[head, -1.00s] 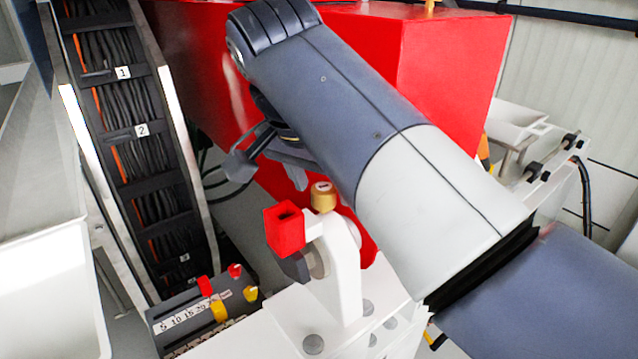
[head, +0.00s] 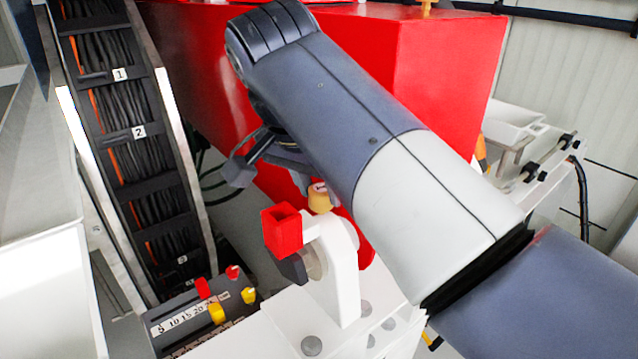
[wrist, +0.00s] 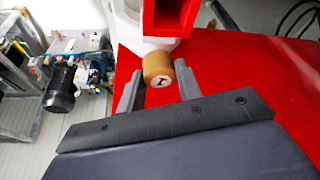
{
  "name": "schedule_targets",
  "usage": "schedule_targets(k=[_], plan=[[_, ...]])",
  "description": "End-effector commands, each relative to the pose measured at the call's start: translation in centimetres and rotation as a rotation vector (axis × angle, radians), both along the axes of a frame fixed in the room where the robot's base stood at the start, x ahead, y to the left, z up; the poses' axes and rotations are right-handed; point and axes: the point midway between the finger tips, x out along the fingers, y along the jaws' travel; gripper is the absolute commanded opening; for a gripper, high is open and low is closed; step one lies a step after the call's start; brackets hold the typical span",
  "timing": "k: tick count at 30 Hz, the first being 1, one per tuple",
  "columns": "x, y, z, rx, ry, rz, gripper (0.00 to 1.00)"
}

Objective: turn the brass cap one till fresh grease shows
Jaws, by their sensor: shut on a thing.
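The brass cap (wrist: 158,66) is a short gold cylinder with a white label bearing a dark mark on its end. It sits beside a red square-mouthed part on a white bracket. In the head view the brass cap (head: 320,199) shows just below the wrist of my arm, partly covered. My gripper (wrist: 161,70) has one finger on each side of the cap and is shut on it. In the head view the gripper is mostly hidden behind my arm. No grease can be made out on the visible part of the cap.
The red square-mouthed part (head: 283,229) is close to the cap on the white bracket (head: 343,270). A red housing (head: 440,75) stands behind my arm. A lever block (head: 203,314) with red and yellow handles is at lower left, near a cable tray (head: 128,150).

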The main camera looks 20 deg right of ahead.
Motion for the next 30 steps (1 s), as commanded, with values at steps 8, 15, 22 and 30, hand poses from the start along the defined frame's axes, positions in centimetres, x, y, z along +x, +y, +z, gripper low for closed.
schedule_targets(k=[8,15,22,30], plan=[[0.02,0.06,0.13,0.0,0.002,-0.061,0.1],[0.15,0.12,0.23,-0.001,0.003,-0.224,0.1],[0.29,0.14,0.25,-0.002,0.002,-0.441,0.1],[0.44,0.15,0.23,-0.002,0.002,-0.698,0.1]])
